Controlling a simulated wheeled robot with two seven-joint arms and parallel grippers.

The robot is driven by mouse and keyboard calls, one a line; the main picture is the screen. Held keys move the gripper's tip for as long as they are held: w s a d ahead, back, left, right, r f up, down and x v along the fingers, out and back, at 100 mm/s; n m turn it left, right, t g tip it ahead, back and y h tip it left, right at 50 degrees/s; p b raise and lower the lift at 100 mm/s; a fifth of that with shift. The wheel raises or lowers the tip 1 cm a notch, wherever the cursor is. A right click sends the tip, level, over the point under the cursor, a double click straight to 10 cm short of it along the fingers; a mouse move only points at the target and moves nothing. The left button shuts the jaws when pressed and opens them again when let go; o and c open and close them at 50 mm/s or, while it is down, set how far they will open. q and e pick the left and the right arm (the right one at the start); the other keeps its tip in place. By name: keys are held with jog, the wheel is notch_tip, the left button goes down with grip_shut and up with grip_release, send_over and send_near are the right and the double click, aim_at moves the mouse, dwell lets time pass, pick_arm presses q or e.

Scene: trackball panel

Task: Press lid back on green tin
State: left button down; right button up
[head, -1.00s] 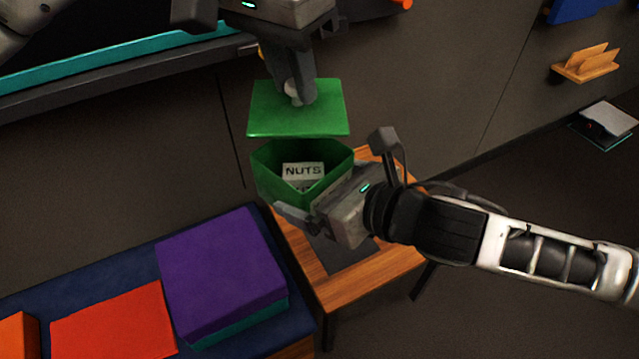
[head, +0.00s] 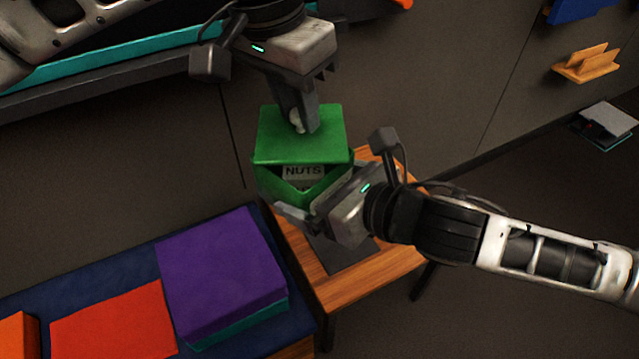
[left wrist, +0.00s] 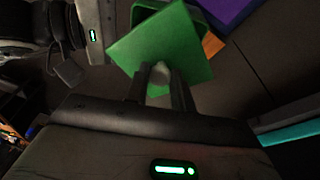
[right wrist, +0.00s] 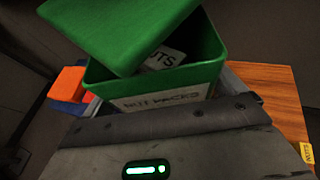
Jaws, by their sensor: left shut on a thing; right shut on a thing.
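The green lid (head: 300,138) is a square plate with a pale knob (head: 297,121) on top. My left gripper (head: 305,125) is shut on the knob, with the lid hanging below it. The green tin (head: 278,186) is below the lid, with a label reading "NUTS" (head: 303,171) visible inside through the gap. My right gripper (head: 312,212) is shut on the tin's near side. In the right wrist view the lid (right wrist: 125,30) sits tilted and off to one side over the tin (right wrist: 207,72), leaving part of the opening uncovered. Whether lid and rim touch is unclear.
A small wooden table (head: 335,289) with a dark mat (head: 345,258) is beneath the tin. A blue-covered bench (head: 130,262) at left holds purple (head: 220,272) and red (head: 112,325) boxes. A wall with a small wooden rack (head: 586,65) lies behind.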

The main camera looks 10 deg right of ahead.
dwell(0.5)
dwell(0.3)
pick_arm(q)
jog(key=shift+f, duration=0.9)
jog(key=shift+f, duration=0.65)
jog(key=c, duration=1.1)
grip_release()
jog(key=shift+r, duration=0.1)
jog(key=r, duration=0.4)
jog(key=a+r, duration=0.1)
jog(key=r, duration=0.2)
jog(key=s+a+r, duration=0.1)
jog(key=r, duration=0.3)
jog(key=shift+a+r, duration=0.2)
jog(key=shift+r, duration=0.1)
